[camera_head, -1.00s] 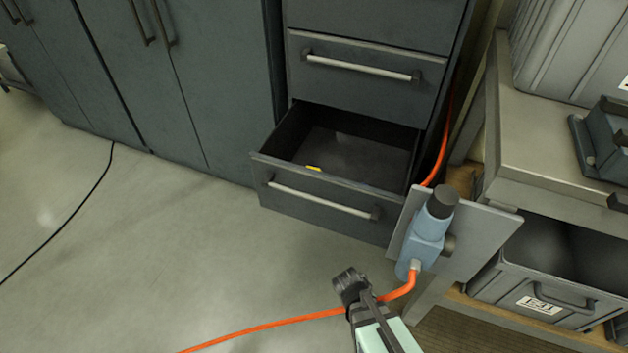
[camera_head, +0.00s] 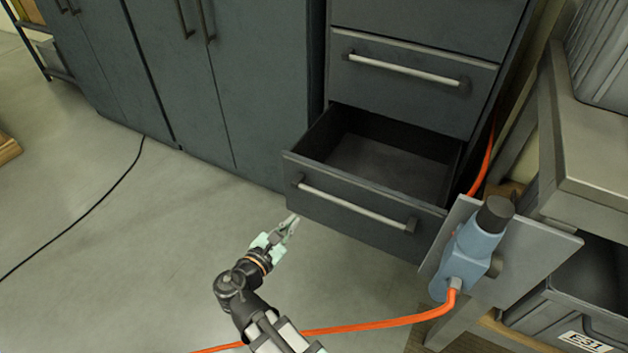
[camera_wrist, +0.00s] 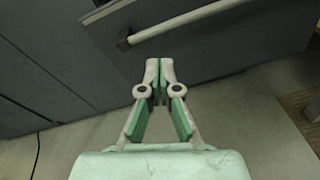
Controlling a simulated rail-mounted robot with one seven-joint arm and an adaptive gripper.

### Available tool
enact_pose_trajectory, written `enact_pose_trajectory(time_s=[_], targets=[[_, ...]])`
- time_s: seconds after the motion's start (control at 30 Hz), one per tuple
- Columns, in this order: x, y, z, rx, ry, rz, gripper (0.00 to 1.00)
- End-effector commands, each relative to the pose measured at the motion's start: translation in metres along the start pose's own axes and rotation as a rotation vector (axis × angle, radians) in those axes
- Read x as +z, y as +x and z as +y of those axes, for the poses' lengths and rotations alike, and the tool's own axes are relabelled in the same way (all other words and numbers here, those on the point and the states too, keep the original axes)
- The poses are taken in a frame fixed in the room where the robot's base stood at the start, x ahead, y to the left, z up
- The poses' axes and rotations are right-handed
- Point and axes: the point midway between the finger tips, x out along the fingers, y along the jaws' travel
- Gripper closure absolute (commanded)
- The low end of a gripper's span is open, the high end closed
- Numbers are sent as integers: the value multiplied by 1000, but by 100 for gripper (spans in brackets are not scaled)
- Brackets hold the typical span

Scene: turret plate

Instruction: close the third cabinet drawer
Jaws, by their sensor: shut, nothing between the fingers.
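The open drawer (camera_head: 365,205) is the lowest one showing in the dark grey cabinet. It is pulled well out, and its inside looks empty. Its front carries a long light bar handle (camera_head: 350,207), which also crosses the top of the wrist view (camera_wrist: 180,20). My gripper (camera_head: 292,222) is shut and empty. In the head view it is near the lower left part of the drawer front. In the wrist view its fingertips (camera_wrist: 160,65) point at the drawer front below the handle; I cannot tell whether they touch it.
A closed drawer (camera_head: 410,80) sits above the open one. A blue device on a grey plate (camera_head: 520,255) stands close to the drawer's right end, with an orange cable (camera_head: 390,322) across the floor. A workbench (camera_head: 590,150) is at right. Floor at left is mostly clear.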

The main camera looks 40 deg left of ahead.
Motion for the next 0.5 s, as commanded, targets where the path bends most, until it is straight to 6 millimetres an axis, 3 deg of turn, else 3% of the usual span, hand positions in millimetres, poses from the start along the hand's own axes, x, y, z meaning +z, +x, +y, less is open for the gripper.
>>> enact_pose_trajectory(time_s=[0.2,0.5], targets=[[24,-1,14,50,-269,-123,100],[24,16,15,43,-331,-122,100]])
